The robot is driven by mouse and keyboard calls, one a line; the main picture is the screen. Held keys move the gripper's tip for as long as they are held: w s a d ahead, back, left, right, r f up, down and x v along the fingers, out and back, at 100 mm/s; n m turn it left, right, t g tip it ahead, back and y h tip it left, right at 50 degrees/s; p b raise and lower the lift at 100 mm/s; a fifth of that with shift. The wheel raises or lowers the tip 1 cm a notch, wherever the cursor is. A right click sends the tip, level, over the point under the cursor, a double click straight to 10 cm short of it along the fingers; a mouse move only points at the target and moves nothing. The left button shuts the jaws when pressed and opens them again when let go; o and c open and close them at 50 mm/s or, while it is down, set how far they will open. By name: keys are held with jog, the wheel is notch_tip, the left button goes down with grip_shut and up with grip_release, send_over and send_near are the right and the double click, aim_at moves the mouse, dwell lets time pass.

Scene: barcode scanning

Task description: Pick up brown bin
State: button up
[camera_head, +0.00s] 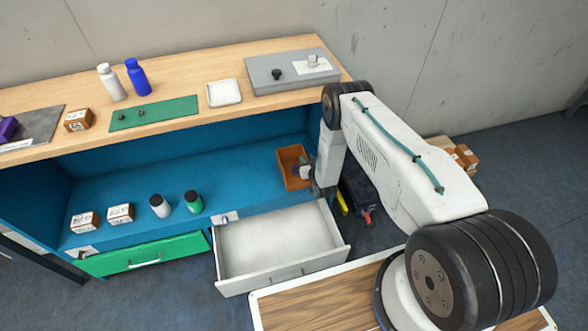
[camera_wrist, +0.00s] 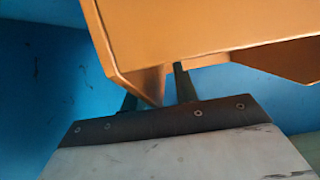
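The brown bin (camera_head: 284,160) is orange-brown and open-topped, at the right end of the blue shelf under the wooden counter. In the wrist view the bin (camera_wrist: 200,30) fills the upper part, very close, with a corner and a side wall toward my gripper. My gripper (camera_wrist: 157,93) has its two dark fingers apart, and the bin's lower corner shows between them. Fingertips are hidden behind the bin, so I cannot tell whether they press on it. In the head view my gripper (camera_head: 312,182) is at the bin's right side, partly covered by my arm.
The blue shelf (camera_head: 248,175) also holds small boxes (camera_head: 120,213), a white bottle (camera_head: 160,206) and a green bottle (camera_head: 193,202). An open white drawer (camera_head: 275,240) juts out below the bin. Tools, one with a yellow part (camera_head: 341,201), lie right of it. The counter (camera_head: 190,62) overhangs the shelf.

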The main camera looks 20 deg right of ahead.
grip_shut()
dwell(1.4)
